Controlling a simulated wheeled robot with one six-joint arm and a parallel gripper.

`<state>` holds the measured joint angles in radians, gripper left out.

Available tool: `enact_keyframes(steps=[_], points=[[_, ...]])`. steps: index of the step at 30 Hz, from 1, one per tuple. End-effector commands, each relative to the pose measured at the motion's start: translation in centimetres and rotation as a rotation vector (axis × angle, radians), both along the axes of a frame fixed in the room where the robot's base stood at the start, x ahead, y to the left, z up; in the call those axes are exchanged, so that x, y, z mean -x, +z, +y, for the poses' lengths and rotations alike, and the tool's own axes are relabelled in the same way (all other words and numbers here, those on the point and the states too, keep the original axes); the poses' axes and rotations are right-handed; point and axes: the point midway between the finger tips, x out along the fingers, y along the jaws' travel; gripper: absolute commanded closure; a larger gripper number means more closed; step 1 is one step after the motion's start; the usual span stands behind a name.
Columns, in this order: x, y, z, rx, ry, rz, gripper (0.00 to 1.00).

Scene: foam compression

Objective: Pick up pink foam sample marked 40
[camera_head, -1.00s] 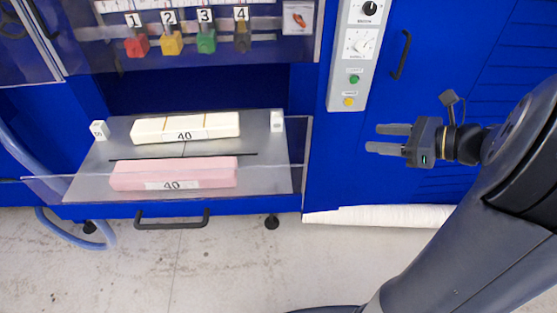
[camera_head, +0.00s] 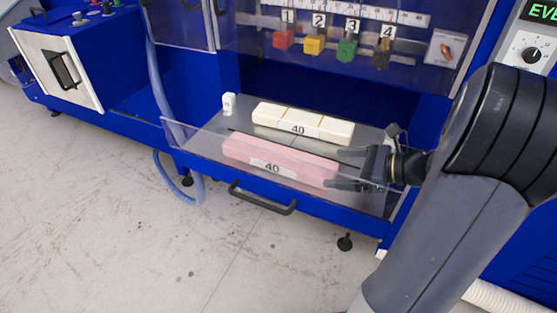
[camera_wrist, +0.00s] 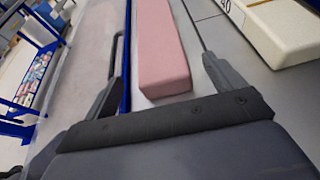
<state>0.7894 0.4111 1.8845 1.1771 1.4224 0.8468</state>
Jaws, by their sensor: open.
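The pink foam sample (camera_head: 280,161) is a long block with a white label reading 40, lying at the front of the grey metal tray (camera_head: 203,146). In the wrist view its near end (camera_wrist: 163,55) lies ahead of my gripper, between the lines of the two fingers. My gripper (camera_head: 334,168) is at the block's right end, open and empty. In the wrist view the fingers (camera_wrist: 162,78) are spread wider than the block. I cannot tell whether a finger touches it. A cream foam block (camera_head: 302,123), also labelled 40, lies behind, parallel to the pink one.
A clear low panel (camera_head: 183,135) runs along the tray's front, above a black handle (camera_head: 262,197). A small white block (camera_head: 229,104) stands at the tray's back left. Numbered coloured blocks (camera_head: 313,45) hang above. The floor in front is clear.

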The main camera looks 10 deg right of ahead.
Motion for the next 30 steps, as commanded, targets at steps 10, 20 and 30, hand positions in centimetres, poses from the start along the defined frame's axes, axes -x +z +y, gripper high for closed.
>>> enact_keyframes(steps=[10, 20, 30], points=[[-1.5, -1.1, 2.2, 0.000, 0.004, 0.001, 0.11], [-3.9, -2.7, 5.4, 0.001, 0.003, 0.000, 0.11], [-4.1, -2.9, 5.6, 0.002, -0.001, 0.000, 0.15]])
